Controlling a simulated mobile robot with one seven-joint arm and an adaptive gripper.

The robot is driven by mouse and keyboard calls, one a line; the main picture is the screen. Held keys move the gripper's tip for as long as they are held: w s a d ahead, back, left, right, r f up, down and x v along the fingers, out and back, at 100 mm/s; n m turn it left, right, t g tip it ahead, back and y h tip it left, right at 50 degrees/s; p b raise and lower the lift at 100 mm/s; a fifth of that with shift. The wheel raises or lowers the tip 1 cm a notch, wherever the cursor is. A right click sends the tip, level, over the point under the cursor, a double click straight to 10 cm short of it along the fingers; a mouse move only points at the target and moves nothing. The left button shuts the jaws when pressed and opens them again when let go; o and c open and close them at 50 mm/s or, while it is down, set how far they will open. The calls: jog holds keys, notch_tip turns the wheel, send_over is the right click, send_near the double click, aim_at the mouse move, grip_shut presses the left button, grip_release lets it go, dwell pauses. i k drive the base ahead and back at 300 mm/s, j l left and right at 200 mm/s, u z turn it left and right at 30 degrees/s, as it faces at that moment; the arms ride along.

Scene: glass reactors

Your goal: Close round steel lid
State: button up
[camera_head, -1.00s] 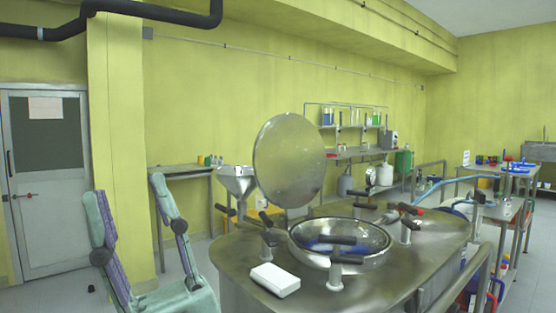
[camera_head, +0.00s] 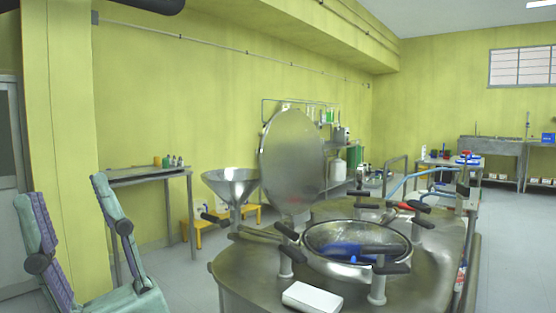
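The round steel lid (camera_head: 291,160) stands upright, open, at the back of the steel vessel top. The round opening with its steel rim (camera_head: 356,268) is in front of it, uncovered, and something blue (camera_head: 345,251) shows inside. Several clamps with black handles (camera_head: 391,268) stand around the rim. My gripper (camera_head: 60,190), teal with purple finger pads, is in the lower left foreground. Its two fingers are spread wide and nothing is between them. It is left of the lid and apart from it.
A white box (camera_head: 312,297) lies on the vessel top near its front. A steel funnel (camera_head: 231,186) and a yellow step (camera_head: 197,228) stand left of the vessel. A side table (camera_head: 150,180) is along the wall. A blue hose (camera_head: 415,177) runs at the right.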

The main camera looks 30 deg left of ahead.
aim_at(291, 162)
jog(key=j+z, duration=0.1)
jog(key=j, duration=1.1)
jog(key=i+j, duration=0.1)
jog(key=j, duration=0.3)
jog(key=i+j+z, duration=0.1)
jog(key=j, duration=0.3)
jog(key=i+j, duration=0.1)
jog(key=j, duration=0.3)
